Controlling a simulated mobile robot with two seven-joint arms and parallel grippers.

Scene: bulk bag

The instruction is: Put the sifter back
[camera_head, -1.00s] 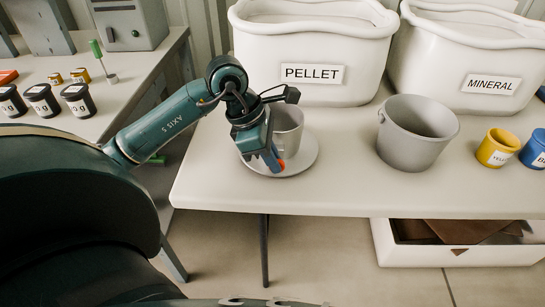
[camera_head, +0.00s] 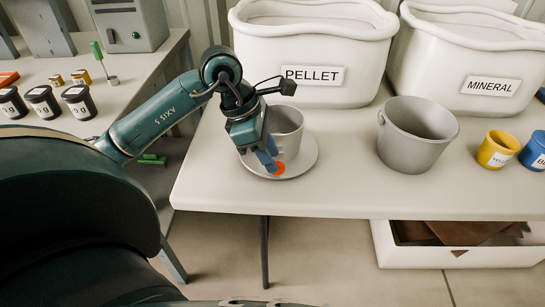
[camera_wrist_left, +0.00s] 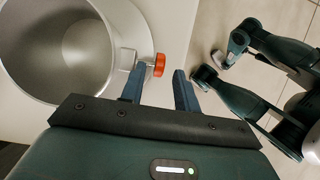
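The sifter (camera_head: 287,128) is a grey metal cup with an orange knob on its side. It stands upright on a round pale plate (camera_head: 303,163) on the white table. In the left wrist view I look into the open top of the sifter (camera_wrist_left: 78,50). My left gripper (camera_head: 268,160) is at the sifter's near left side and hides part of it. In the wrist view its two blue fingers (camera_wrist_left: 160,88) are apart, with the orange knob just past their tips, between their lines. The fingers are not closed on anything.
A grey bucket (camera_head: 418,132) stands to the right on the table, beside a yellow cup (camera_head: 497,149) and a blue cup (camera_head: 535,150). The PELLET bin (camera_head: 310,55) and MINERAL bin (camera_head: 470,60) stand behind. The left bench holds dark jars (camera_head: 42,101). The table front is clear.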

